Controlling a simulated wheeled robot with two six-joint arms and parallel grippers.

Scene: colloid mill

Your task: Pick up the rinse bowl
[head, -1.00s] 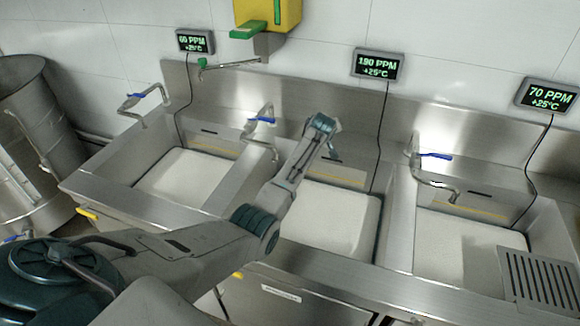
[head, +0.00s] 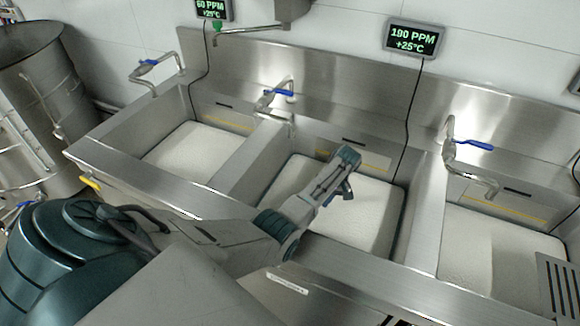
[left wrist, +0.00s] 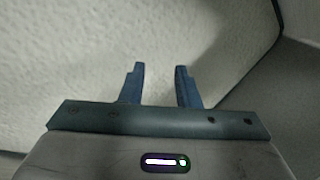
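I cannot make out a rinse bowl in either view. My left gripper (head: 342,188) is over the middle sink (head: 250,192), with its fingers pointing down toward the white, fine-textured surface (head: 315,212) inside. In the left wrist view the gripper's two blue fingers (left wrist: 160,72) are spread apart with nothing between them, and the white surface lies beyond them. How far the fingertips are from that surface is hard to tell. My right gripper is not in view.
White material also fills the left sink (head: 195,155) and right sink (head: 485,250). Taps with blue levers stand behind the left sink (head: 150,68), middle sink (head: 277,95) and right sink (head: 470,145). A slotted metal plate (head: 560,290) lies at the right. A steel drum (head: 40,90) stands far left.

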